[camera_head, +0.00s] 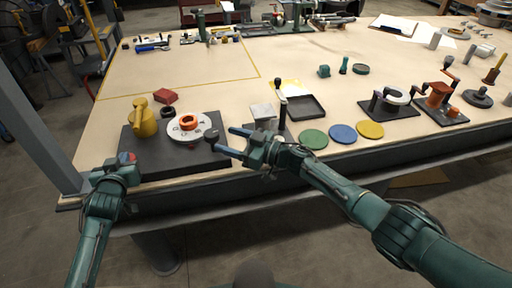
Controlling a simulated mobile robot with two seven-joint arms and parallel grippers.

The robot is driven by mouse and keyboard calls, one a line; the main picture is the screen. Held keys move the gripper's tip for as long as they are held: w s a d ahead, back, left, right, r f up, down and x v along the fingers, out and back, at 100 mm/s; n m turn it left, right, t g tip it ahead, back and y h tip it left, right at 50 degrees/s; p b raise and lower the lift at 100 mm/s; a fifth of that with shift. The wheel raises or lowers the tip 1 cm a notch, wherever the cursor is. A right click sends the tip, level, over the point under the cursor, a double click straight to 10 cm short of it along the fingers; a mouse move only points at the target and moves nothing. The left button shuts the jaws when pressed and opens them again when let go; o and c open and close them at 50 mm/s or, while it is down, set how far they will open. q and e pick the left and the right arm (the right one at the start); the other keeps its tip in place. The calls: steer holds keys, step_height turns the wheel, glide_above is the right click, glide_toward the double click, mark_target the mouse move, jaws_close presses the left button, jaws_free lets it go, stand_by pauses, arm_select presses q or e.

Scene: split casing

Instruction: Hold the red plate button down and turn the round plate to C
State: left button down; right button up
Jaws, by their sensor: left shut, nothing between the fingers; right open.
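The round plate (176,134) is a white disc with an orange ring at its centre, on a black base (165,163) at the left front of the table. Its marks are too small to read. A dark knob (211,135) shows at its right edge. A small red spot (191,146) shows at its front edge; I cannot tell if this is the button. My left gripper (131,160) is shut at the base's front left corner, with red showing at its tip; I cannot tell whether they touch. My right gripper (233,141) is open, its blue fingers pointing left beside the knob.
A black upright lever (282,100) and black tray (305,107) stand behind my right gripper. Green (313,139), blue (342,132) and yellow (370,129) discs lie to the right.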

steer(key=v, duration=0.7)
steer(key=shift+d, duration=0.15)
steer(key=shift+r, duration=0.1)
steer(key=g+h, duration=0.2)
steer(key=h, duration=0.2)
glide_toward(212, 133)
steer(key=shift+v, duration=0.85)
steer(key=shift+x, duration=6.05)
steer(key=shift+c, duration=0.2)
